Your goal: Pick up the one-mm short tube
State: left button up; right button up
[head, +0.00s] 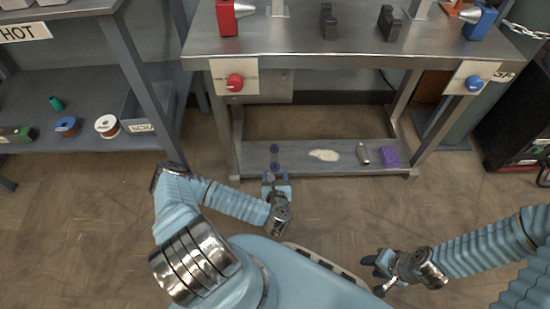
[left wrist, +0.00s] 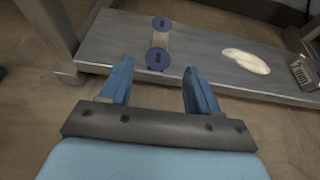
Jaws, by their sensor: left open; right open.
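A short clear tube (head: 274,149) with a dark blue cap at each end lies on the low metal shelf; I read no size mark on it, so I cannot tell that it is the one-mm one. It also shows in the left wrist view (left wrist: 157,58), pointing away from me, ahead of and between the fingertips. My left gripper (head: 276,178) is open and empty at the shelf's front edge, just short of the tube's near cap; it also shows in the left wrist view (left wrist: 159,78). My right gripper (head: 374,272) is open and empty, low over the floor at the right.
The workbench top (head: 290,42) hangs above, with legs at both sides. A left rack holds spools (head: 107,126). Floor is clear.

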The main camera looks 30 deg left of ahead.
aim_at(275, 160)
pick_arm(q)
jog(key=b+x, duration=0.1)
jog(key=x, duration=0.5)
jog(key=shift+w+a+f, duration=0.2)
jog(key=shift+w+a, duration=0.05)
jog(key=shift+w, duration=0.05)
jog(key=b+x, duration=0.1)
jog(key=x, duration=0.4)
jog(key=c, duration=1.1)
